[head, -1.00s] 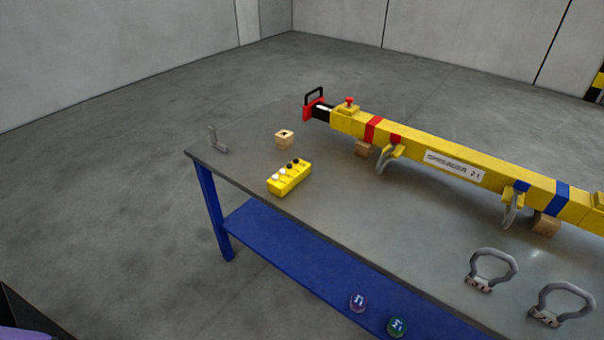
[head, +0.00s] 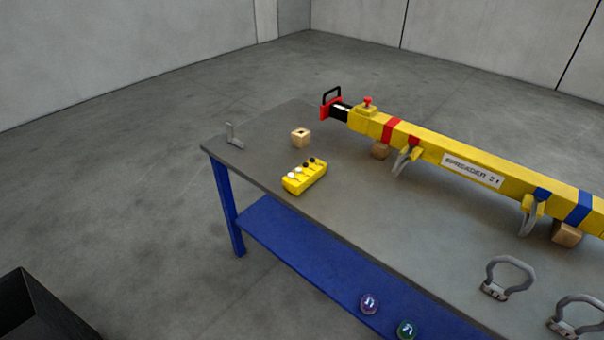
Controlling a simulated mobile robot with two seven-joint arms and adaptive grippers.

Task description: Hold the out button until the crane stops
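A yellow control box (head: 304,178) lies on the near left part of the grey table top. It carries a row of several small buttons, white at the near left end and black at the far right end. Their labels are too small to read, so I cannot tell which one is the out button. No crane shows in the view. A long yellow spreader beam (head: 430,151) lies across the table on wooden blocks. Neither of my grippers is in view.
The grey table (head: 250,170) has blue legs and a blue lower shelf (head: 300,255) with two small round items. A wooden block (head: 300,138), a grey bracket (head: 234,135) and grey shackles (head: 507,277) are on top. A dark open box (head: 38,308) stands at bottom left. Floor left of the table is clear.

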